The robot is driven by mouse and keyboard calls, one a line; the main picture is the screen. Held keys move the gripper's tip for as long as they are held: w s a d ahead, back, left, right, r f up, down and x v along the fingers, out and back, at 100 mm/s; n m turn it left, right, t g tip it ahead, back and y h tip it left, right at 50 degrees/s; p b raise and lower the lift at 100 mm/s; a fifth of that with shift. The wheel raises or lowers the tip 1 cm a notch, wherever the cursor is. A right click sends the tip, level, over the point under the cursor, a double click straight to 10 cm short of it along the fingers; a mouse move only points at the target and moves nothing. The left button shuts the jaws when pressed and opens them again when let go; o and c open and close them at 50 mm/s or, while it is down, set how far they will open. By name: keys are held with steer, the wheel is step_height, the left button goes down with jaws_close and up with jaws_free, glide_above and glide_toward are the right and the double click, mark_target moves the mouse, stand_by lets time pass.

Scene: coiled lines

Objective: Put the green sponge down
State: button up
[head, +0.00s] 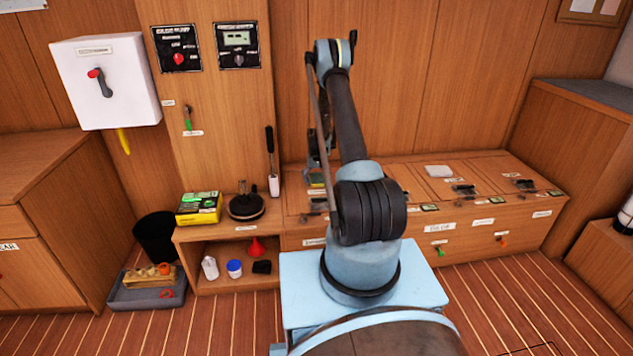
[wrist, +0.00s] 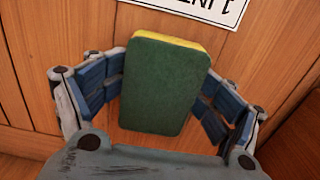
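The green sponge (wrist: 163,85) is a block with a dark green face and a yellow edge. It fills the middle of the wrist view, between the two blue-padded fingers of my gripper (wrist: 162,92). The pads meet its sides, so my gripper appears shut on it. In the head view my gripper (head: 319,160) hangs over the left part of the low wooden bench (head: 410,243), partly hidden behind my arm. A small green and yellow patch of the sponge (head: 316,181) shows beneath it. I cannot tell whether the sponge touches the surface below.
A yellow-green box (head: 199,208) and a dark round coil (head: 246,207) stand on the bench's left end. A white tool (head: 273,186) with a black handle stands beside them. A white lettered label (wrist: 205,8) shows beyond the sponge.

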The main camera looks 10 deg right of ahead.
mark_target(317, 178)
steer(key=shift+w+f, duration=0.1)
steer(key=shift+f, duration=0.1)
steer(key=shift+r, duration=0.35)
steer(key=shift+r, duration=0.1)
step_height(317, 178, up, 14)
steer(key=f, duration=0.1)
steer(key=s+r, duration=0.5)
steer(key=r, duration=0.4)
steer(key=s+r, duration=0.6)
steer(key=r, duration=0.2)
steer(key=s+r+t, duration=0.1)
steer(key=s+r, duration=0.9)
steer(key=s, duration=0.5)
steer(key=s+r, duration=0.2)
steer(key=s, duration=1.3)
steer(key=s+f, duration=0.3)
steer(key=s, duration=0.4)
steer(key=s+f+t, duration=0.1)
steer(key=s+f, duration=0.3)
steer(key=s, duration=0.4)
steer(key=shift+s+f, duration=0.2)
steer(key=shift+f, duration=0.05)
